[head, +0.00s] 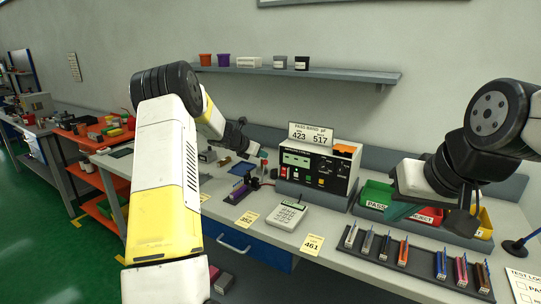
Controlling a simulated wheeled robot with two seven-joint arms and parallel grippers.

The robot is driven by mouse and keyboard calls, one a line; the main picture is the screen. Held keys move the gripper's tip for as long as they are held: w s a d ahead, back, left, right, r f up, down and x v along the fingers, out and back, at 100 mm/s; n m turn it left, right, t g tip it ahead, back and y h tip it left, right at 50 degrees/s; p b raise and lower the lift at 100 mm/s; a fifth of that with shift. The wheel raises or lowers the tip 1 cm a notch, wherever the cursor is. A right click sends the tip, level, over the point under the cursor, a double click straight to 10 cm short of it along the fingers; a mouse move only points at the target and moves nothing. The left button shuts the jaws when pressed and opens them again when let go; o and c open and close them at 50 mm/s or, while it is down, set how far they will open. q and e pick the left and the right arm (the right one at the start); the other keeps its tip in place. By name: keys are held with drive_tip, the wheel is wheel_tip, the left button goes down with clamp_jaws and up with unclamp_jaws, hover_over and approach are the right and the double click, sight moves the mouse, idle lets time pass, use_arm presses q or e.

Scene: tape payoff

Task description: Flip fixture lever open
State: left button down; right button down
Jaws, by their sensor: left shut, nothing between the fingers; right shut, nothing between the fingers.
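The test fixture (240,193) is a small dark block with a purple part, standing on the bench left of the meter. My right gripper (404,211) is in front of the bins at the right, away from the fixture. Its fingers are hard to make out against the bins.
A meter (318,168) with a display stands behind a white keypad device (287,215). Green, red and yellow bins (376,194) are at the right. A dark rack (412,263) of several coloured pieces lies in front. Yellow cards (312,244) lie along the front edge.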

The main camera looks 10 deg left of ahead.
idle(0.3)
use_arm(q)
drive_tip(key=s+a+r, duration=0.1)
drive_tip(key=r, duration=0.5)
drive_tip(key=s+a+r, duration=0.1)
drive_tip(key=a+r, duration=0.1)
drive_tip(key=r, duration=0.4)
drive_tip(key=shift+s+r, duration=0.3)
drive_tip(key=shift+s, duration=0.05)
